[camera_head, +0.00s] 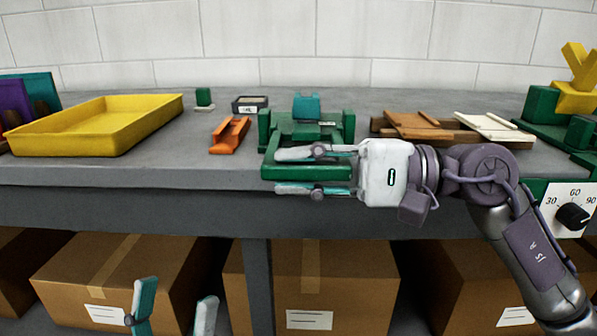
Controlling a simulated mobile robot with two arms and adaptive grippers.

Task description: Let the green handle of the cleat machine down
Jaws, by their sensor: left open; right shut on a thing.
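The green cleat machine (348,127) stands on the grey bench in the middle, with a teal block (306,107) on its top. Its green handle (285,172) is a bar lying across the front, low and near the bench's front edge. My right gripper (297,172) comes in from the right and is shut on the handle, one finger above the bar and one below. The fingers and palm hide part of the bar. My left gripper (175,305) is open and empty at the bottom, in front of the shelf below the bench; only its fingertips show.
A yellow tray (110,140) is at left on the bench. An orange piece (229,135), a small green block (204,98) and a labelled box (250,104) lie left of the machine. Wooden pieces (415,124), green-yellow equipment and a dial (573,216) are at right. Cardboard boxes (335,275) fill the shelf.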

